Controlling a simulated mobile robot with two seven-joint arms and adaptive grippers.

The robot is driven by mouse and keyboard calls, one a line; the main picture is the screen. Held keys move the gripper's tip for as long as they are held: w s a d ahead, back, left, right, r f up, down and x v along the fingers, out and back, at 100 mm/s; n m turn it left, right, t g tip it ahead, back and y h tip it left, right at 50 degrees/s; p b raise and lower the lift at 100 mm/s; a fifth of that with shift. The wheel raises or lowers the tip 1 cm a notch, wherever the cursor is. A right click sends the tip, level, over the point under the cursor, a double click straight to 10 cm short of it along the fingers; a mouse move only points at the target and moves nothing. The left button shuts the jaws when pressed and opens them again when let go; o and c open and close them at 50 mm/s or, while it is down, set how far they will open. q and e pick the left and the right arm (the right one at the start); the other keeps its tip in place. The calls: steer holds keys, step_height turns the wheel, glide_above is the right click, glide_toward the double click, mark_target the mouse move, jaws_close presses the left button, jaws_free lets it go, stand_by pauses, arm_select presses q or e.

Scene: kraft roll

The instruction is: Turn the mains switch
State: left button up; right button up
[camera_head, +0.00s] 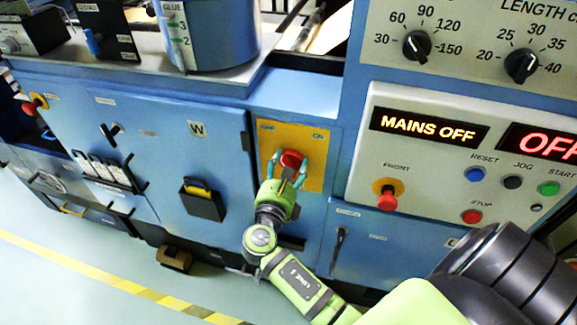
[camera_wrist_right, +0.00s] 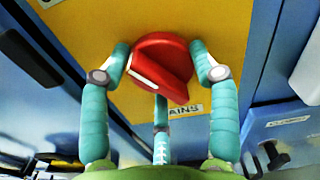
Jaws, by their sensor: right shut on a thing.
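The red mains switch (camera_head: 291,159) is a rotary knob on a yellow plate (camera_head: 310,180) with OFF at its left and ON at its right, on the blue machine front. My right gripper (camera_head: 288,172) is at the knob with its teal fingers around it. In the right wrist view the red switch (camera_wrist_right: 160,68) sits between the fingertips of my right gripper (camera_wrist_right: 160,75), with a third finger below it. A white line on the knob's face slants in that view. The lit display (camera_head: 428,127) reads MAINS OFF. My left gripper is not in view.
Right of the plate is a control panel (camera_head: 360,185) with a red FRONT emergency button (camera_head: 387,195) and several coloured buttons. A blue cabinet door (camera_head: 190,160) with a black holder (camera_head: 203,200) is at the left. A blue glue pot (camera_head: 220,35) stands above.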

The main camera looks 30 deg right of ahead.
steer(key=m, duration=0.2)
steer(key=m+b, duration=0.1)
steer(key=m, duration=0.1)
steer(key=shift+w+d+r, duration=0.1)
steer(key=shift+r, duration=0.3)
steer(key=m+b, duration=0.1)
steer(key=m, duration=0.2)
steer(key=shift+m, duration=0.3)
steer(key=m+b, duration=0.3)
steer(key=m, duration=0.1)
steer(key=shift+d+f, duration=0.1)
steer(key=shift+f, duration=0.05)
steer(key=shift+s+m+b, duration=0.2)
steer(key=shift+m+b, duration=0.9)
steer(key=shift+m, duration=0.8)
steer(key=shift+d, duration=0.1)
steer(key=o, duration=1.1)
steer(key=shift+o, duration=0.2)
steer(key=shift+s+d, duration=0.1)
steer(key=shift+f, duration=0.1)
